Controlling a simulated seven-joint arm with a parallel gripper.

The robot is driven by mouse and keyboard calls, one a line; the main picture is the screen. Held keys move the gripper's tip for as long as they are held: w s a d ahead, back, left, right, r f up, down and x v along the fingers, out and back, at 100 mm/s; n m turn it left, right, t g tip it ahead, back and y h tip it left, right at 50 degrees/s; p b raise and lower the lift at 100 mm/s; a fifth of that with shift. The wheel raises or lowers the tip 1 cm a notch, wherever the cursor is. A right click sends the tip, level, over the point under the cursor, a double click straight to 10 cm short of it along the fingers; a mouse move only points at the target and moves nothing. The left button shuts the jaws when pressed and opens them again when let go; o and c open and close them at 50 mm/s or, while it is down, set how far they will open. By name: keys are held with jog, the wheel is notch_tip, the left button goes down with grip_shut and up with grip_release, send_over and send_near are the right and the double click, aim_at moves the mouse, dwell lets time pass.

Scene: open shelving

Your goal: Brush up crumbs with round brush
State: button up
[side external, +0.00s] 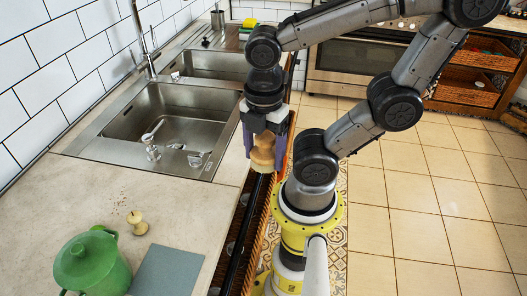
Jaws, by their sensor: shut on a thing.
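My gripper (267,160), with purple fingers, is shut on a tan, rounded wooden piece (263,153), which looks like the round brush. It hangs over the counter's right edge, right of the sink. The fingers hide part of it, and I cannot see bristles. Small reddish-brown crumbs (123,200) lie scattered on the counter at the left, well away from my gripper. A small tan wooden knobbed object (137,222) stands just below the crumbs; I cannot tell exactly what it is.
A green lidded pot (90,262) and a grey-blue flat board (166,271) are at the counter's front. The steel sink (175,125) with clear glassware lies behind. A yellow-green sponge (249,25) is at the back. Bare counter (100,185) lies between crumbs and sink.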

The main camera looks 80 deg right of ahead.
jog(key=shift+w+r, duration=0.1)
jog(key=shift+w, duration=0.05)
jog(key=shift+c, duration=0.4)
jog(key=w+a+r, duration=0.2)
jog(key=w+r, duration=0.5)
jog(key=w, duration=0.6)
jog(key=shift+w+r, duration=0.25)
jog(key=shift+r, duration=0.15)
send_over(107, 195)
jog(key=a, duration=0.2)
notch_tip(107, 195, down, 13)
jog(key=shift+s+a+f, duration=0.1)
jog(key=shift+f, duration=1.6)
jog(key=shift+s+a+f, duration=0.1)
jog(key=shift+f, duration=1.6)
jog(key=shift+s+f, duration=0.4)
jog(key=shift+f, duration=0.25)
jog(key=shift+s, duration=3.4)
jog(key=shift+w, duration=3.9)
jog(key=shift+d, duration=1.15)
jog(key=shift+s, duration=3.8)
jog(key=shift+w, duration=3.7)
jog(key=shift+w+r, duration=0.15)
jog(key=shift+r, duration=0.05)
notch_tip(107, 195, up, 8)
jog(key=shift+f, duration=0.15)
